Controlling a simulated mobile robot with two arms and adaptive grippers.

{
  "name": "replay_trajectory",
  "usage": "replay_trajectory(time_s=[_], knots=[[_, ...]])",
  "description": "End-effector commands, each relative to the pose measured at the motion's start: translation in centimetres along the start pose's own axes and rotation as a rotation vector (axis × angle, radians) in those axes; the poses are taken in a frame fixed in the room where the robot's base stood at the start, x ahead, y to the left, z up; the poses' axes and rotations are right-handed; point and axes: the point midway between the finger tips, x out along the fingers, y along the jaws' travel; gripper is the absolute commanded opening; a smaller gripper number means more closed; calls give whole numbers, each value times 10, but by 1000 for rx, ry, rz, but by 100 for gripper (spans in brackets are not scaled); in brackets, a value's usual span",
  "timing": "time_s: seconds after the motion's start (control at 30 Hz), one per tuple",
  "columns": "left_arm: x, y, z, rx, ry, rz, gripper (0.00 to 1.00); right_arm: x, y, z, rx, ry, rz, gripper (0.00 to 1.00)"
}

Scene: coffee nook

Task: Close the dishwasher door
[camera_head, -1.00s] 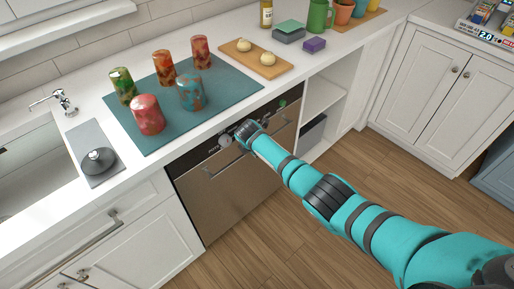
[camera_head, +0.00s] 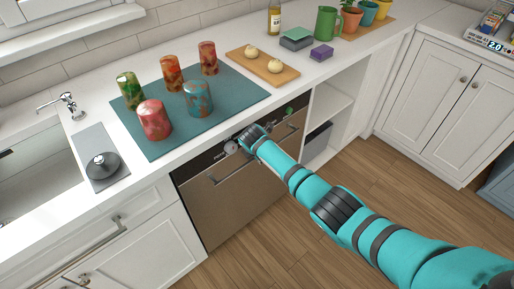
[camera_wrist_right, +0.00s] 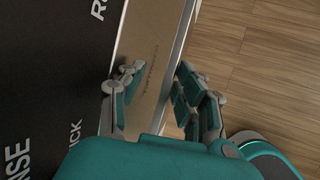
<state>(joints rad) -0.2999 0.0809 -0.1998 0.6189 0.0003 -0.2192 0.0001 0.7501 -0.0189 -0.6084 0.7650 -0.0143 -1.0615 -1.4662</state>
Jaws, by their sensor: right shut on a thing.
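The dishwasher (camera_head: 232,208) sits under the counter; its brown steel door front stands upright, with a black control strip along the top. Whether a small gap is left at the top edge, I cannot tell. The bar handle (camera_head: 287,133) runs across the front and is partly hidden behind my right gripper (camera_head: 246,138). In the right wrist view, the fingers of my right gripper (camera_wrist_right: 157,88) lie on either side of the silver bar beside the steel front, shut on it. The control strip (camera_wrist_right: 50,70) with its lettering fills the left of that view. My left gripper is not in view.
Open shelves (camera_head: 333,102) stand right of the dishwasher. The wooden floor (camera_head: 275,250) in front is clear.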

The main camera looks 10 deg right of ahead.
Motion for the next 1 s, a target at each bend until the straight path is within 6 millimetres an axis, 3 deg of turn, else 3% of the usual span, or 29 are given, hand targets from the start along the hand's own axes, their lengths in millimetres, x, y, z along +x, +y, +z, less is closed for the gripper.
replay_trajectory(time_s=[0.03,0.6,1.0], knots=[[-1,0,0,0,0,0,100,-12,11,0,-1,0,28,20],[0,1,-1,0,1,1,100,-96,2,0,-1,1,11,20],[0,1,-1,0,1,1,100,-110,0,0,0,1,5,20]])
